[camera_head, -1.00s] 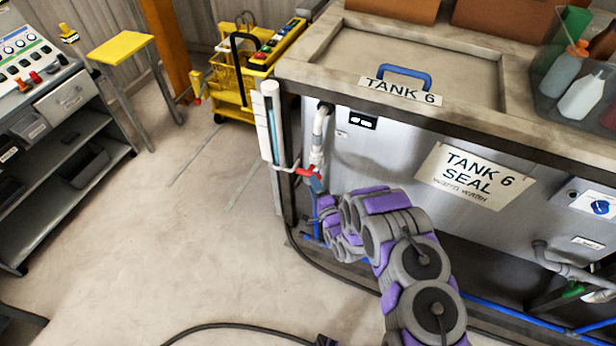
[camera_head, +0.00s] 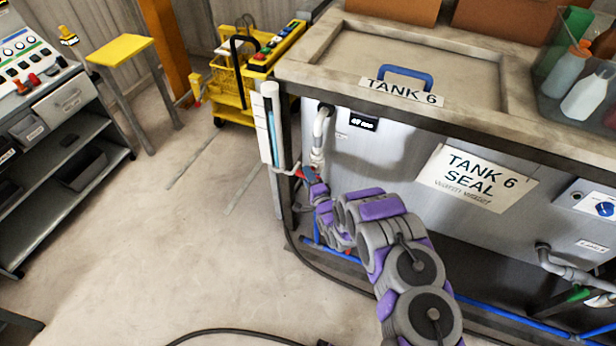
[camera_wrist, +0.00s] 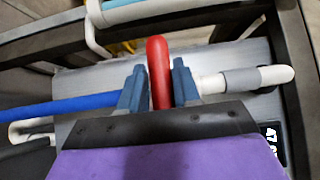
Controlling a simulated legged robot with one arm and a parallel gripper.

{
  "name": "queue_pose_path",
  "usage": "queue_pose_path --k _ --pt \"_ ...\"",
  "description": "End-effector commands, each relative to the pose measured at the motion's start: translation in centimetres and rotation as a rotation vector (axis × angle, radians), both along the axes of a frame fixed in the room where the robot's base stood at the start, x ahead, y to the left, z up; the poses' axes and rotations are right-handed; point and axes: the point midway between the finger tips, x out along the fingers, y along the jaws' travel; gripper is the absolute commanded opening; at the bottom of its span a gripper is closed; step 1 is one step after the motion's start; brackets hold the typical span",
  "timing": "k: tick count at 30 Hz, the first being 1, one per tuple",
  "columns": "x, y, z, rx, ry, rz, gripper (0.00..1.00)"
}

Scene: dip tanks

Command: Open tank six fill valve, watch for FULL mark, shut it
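Tank 6 (camera_head: 400,150) is a grey tank with a TANK 6 label on its lid and a TANK 6 SEAL sign (camera_head: 474,178) on its front. At its left corner a white pipe (camera_head: 319,135) runs down to a valve with a red handle (camera_head: 308,174). In the wrist view the red handle (camera_wrist: 159,72) stands between the two blue fingers of my gripper (camera_wrist: 160,88), which look closed against both its sides. The sight gauge (camera_head: 270,125) beside the pipe shows blue liquid; its FULL mark is too small to read. My gripper hides part of the valve in the head view.
A small black display (camera_head: 363,124) on the tank starts with 47. A yellow cart (camera_head: 250,75) stands behind. A blue pipe (camera_head: 500,310) runs low along the tank. A black cable (camera_head: 230,328) lies on the otherwise clear floor at left.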

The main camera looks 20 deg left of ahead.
Motion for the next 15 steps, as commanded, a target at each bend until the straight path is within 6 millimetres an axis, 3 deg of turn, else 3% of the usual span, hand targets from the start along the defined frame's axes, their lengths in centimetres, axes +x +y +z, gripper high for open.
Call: queue_pose_path --k 9,15 --pt "-0.01 -0.02 -0.16 -0.002 0.002 0.000 0.00" --pt "-0.02 -0.02 -0.19 -0.012 0.005 0.000 0.00"
